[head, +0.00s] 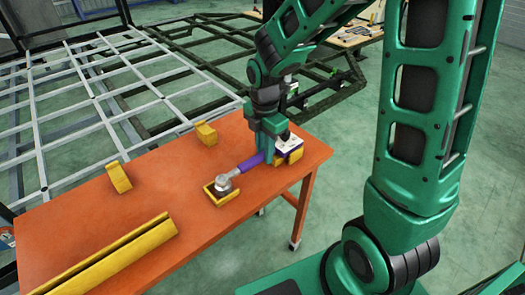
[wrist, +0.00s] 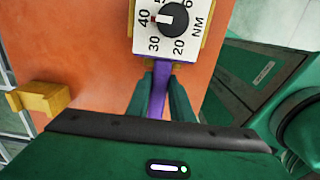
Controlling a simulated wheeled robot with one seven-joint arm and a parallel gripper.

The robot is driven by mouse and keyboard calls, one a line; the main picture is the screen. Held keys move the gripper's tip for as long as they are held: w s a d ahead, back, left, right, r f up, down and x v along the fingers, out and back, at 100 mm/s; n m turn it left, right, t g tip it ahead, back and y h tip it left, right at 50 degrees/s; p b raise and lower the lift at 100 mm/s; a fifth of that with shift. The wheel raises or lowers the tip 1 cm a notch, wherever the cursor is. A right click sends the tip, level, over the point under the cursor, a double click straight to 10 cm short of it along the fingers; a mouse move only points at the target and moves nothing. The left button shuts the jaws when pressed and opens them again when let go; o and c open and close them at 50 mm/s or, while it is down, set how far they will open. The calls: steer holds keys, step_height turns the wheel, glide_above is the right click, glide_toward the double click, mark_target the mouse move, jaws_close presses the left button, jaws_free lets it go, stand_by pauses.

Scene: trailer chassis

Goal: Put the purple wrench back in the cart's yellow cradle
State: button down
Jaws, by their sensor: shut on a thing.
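The purple wrench (head: 250,163) lies roughly level along the right part of the orange cart top. Its silver head (head: 223,183) is at or just over the yellow square cradle piece (head: 219,199). Its white dial end (head: 291,143) is over a second yellow cradle block (head: 294,156); I cannot tell whether either end touches. My gripper (head: 268,157) points down and is shut on the purple handle between them. In the wrist view, my gripper (wrist: 160,80) has a finger on each side of the purple handle (wrist: 158,92), with the dial (wrist: 172,18) beyond.
The orange cart top (head: 165,175) also carries two yellow blocks (head: 118,177) (head: 206,134) at the left and back, and a long yellow rail (head: 110,255) at the front left. Metal chassis frames (head: 100,85) stand behind the cart. The middle of the cart top is clear.

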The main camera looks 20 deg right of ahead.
stand_by(0.3)
steer(key=c, duration=1.5)
jaws_free()
steer(key=shift+o, duration=0.7)
steer(key=o, duration=0.4)
steer(key=shift+c, duration=0.2)
steer(key=shift+r, duration=0.1)
steer(key=shift+r, duration=3.9)
